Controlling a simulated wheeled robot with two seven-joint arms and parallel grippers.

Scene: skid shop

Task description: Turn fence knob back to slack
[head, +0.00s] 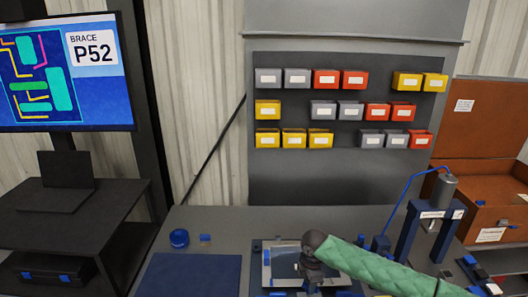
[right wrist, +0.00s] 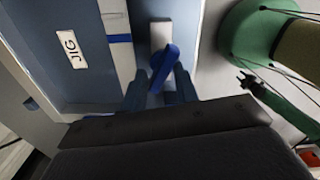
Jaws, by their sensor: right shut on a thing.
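The fence knob (right wrist: 165,65) is a blue bar-shaped handle beside a pale grey block on the jig (right wrist: 68,48), seen in the right wrist view. My right gripper (right wrist: 161,84) has its two blue fingers on either side of the knob and is shut on it. In the head view my right arm, in a green sleeve, comes in from the right. Its dark wrist hangs over the jig (head: 278,258) and hides the knob and fingertips there. My left gripper is not in view.
A dark blue stand (head: 408,235) with a grey cylinder rises to the right, near an open brown case (head: 490,185). Bins hang on the back panel.

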